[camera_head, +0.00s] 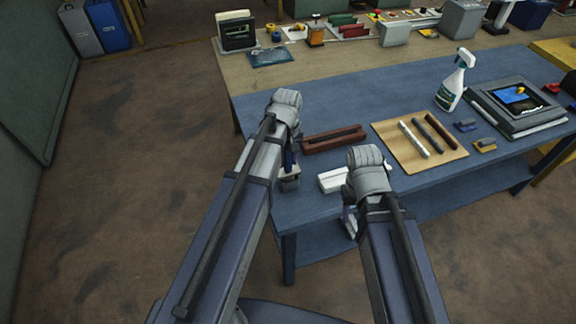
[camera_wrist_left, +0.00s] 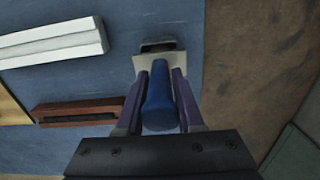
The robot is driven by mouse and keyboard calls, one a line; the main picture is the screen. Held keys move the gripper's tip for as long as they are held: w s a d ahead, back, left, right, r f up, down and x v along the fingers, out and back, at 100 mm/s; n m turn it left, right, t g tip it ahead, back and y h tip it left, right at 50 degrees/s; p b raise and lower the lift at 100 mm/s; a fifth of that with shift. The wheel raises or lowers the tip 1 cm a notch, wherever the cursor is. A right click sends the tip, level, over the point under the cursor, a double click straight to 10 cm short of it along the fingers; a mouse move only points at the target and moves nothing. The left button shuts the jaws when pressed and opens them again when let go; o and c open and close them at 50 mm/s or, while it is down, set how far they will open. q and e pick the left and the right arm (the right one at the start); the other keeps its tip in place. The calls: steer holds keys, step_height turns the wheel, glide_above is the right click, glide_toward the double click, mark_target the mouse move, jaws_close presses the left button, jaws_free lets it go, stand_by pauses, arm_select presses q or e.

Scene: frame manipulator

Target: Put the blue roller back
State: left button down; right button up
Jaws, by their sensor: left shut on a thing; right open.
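The blue roller (camera_wrist_left: 158,100) shows in the left wrist view as a blue handle between the two purple fingers of my left gripper (camera_wrist_left: 158,78), which is shut on it. Its far end meets a pale block with a dark opening (camera_wrist_left: 159,60); I cannot tell whether it is inside or only above it. In the head view my left gripper (camera_head: 289,160) is at the table's near left corner, mostly hidden by my arm, above the pale block (camera_head: 289,183). My right gripper (camera_head: 350,220) is open and low by the table's front edge, largely hidden by its arm.
On the blue table (camera_head: 300,104) lie a brown slotted frame (camera_head: 320,146), a white slotted block (camera_head: 333,178), and a tan board (camera_head: 390,131) with three bars. A spray bottle (camera_head: 452,85) and a screen device (camera_head: 515,103) stand right.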

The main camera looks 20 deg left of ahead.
arm_select(q)
steer(key=shift+f, duration=0.7)
steer(key=shift+r, duration=0.15)
arm_select(e)
steer(key=shift+f, duration=0.65)
arm_select(q)
steer(key=c, duration=0.5)
jaws_free()
steer(key=shift+c, duration=0.2)
step_height(320, 180, up, 12)
steer(key=p, duration=1.2)
steer(key=s+d+m+y, duration=0.1)
steer(key=s+d+m, duration=0.9)
steer(key=s, duration=0.4)
steer(key=shift+s+d, duration=0.15)
steer(key=shift+d, duration=0.05)
arm_select(e)
step_height(320, 180, up, 12)
